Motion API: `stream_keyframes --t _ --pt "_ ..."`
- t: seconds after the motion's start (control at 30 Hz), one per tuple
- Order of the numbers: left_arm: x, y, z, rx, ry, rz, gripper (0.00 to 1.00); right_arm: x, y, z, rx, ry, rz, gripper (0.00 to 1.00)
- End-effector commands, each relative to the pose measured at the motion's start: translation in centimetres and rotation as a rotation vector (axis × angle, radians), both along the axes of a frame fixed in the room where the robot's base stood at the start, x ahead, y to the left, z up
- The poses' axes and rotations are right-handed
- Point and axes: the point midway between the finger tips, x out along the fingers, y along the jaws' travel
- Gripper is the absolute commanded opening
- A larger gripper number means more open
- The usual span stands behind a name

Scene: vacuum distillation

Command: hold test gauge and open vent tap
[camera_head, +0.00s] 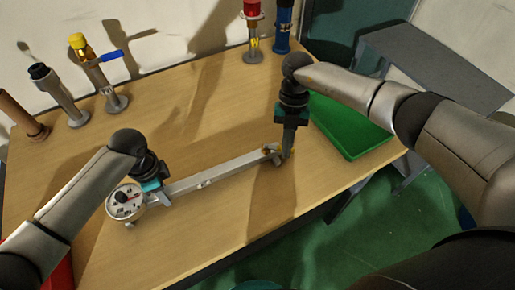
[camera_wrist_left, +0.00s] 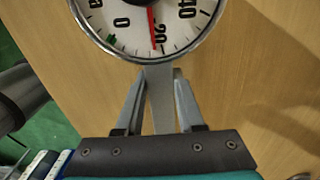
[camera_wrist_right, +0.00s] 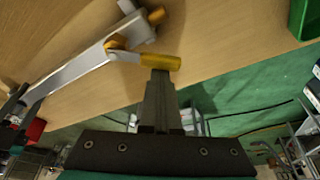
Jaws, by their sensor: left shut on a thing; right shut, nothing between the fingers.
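The test gauge (camera_head: 125,203) has a round white dial with a red needle and sits at one end of a long grey bar (camera_head: 220,174) above the table. It also shows in the left wrist view (camera_wrist_left: 137,45). My left gripper (camera_wrist_left: 159,78) is shut on the gauge's stem (camera_wrist_left: 160,105) just below the dial. The vent tap (camera_head: 270,151), at the bar's other end, has a yellow lever (camera_wrist_right: 160,61). My right gripper (camera_wrist_right: 160,76) is shut and empty, its fingertips right at the lever; I cannot tell whether they touch it.
A green tray (camera_head: 345,125) lies right of my right gripper, near the table edge. Several upright fittings stand at the back, including a yellow-topped one (camera_head: 82,47) and a red-topped one (camera_head: 252,12). The wooden table (camera_head: 180,120) is clear behind the bar.

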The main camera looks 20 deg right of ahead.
Motion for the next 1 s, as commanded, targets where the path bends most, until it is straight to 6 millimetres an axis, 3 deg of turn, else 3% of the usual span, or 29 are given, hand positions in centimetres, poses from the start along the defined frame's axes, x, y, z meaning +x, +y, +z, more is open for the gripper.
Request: stream_keyframes --t 0.43,1.0 --pt "0.0 0.1 0.0 0.002 -0.001 -0.002 0.00 2.1 -1.1 0.0 -0.003 -0.003 0.398 0.00" --pt "0.0 0.0 0.0 0.002 0.000 -0.002 0.00 2.1 0.1 0.0 0.002 -0.001 0.403 0.00"
